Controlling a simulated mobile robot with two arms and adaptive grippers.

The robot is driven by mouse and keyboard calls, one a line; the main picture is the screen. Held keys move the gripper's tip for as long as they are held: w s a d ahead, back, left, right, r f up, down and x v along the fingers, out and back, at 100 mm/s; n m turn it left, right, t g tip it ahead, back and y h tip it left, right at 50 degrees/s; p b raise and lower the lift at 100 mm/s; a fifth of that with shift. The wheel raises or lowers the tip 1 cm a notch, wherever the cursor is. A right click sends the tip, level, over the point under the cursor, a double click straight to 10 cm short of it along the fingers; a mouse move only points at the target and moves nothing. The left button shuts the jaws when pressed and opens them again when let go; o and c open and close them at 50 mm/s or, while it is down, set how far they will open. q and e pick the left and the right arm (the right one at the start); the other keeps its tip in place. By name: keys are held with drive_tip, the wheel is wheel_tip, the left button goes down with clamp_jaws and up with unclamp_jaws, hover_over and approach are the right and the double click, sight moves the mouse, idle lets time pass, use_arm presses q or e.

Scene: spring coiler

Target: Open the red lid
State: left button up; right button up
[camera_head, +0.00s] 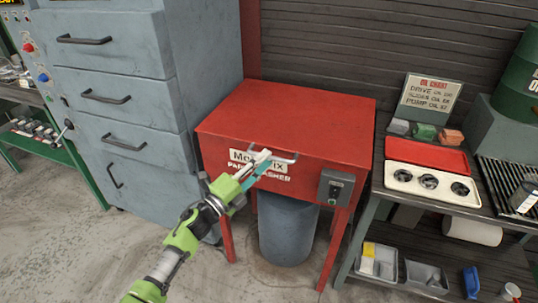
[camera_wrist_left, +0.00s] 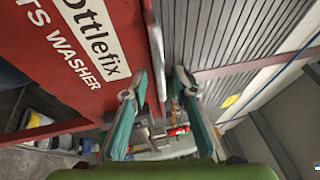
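The red lid (camera_head: 290,115) is the flat top of the red parts washer (camera_head: 350,222) and lies shut. A light metal handle (camera_head: 287,158) runs along its front edge, above the white label. My left gripper (camera_head: 264,158) is at the front of the washer, by the left part of the handle. In the left wrist view its two teal fingers (camera_wrist_left: 160,78) are apart, with a grey bar that looks like the handle (camera_wrist_left: 156,60) between them. I cannot tell whether either finger touches it. The washer front (camera_wrist_left: 75,55) fills the upper left there. My right gripper is out of view.
A grey drawer cabinet (camera_head: 125,100) stands close on the left. On the right, a bench holds a cream tray with round openings (camera_head: 432,184) and a red panel behind it. A grey bin (camera_head: 288,228) stands under the washer. A small control box (camera_head: 335,187) is on its front.

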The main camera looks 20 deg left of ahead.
use_arm(q)
drive_tip(key=shift+x, duration=1.45)
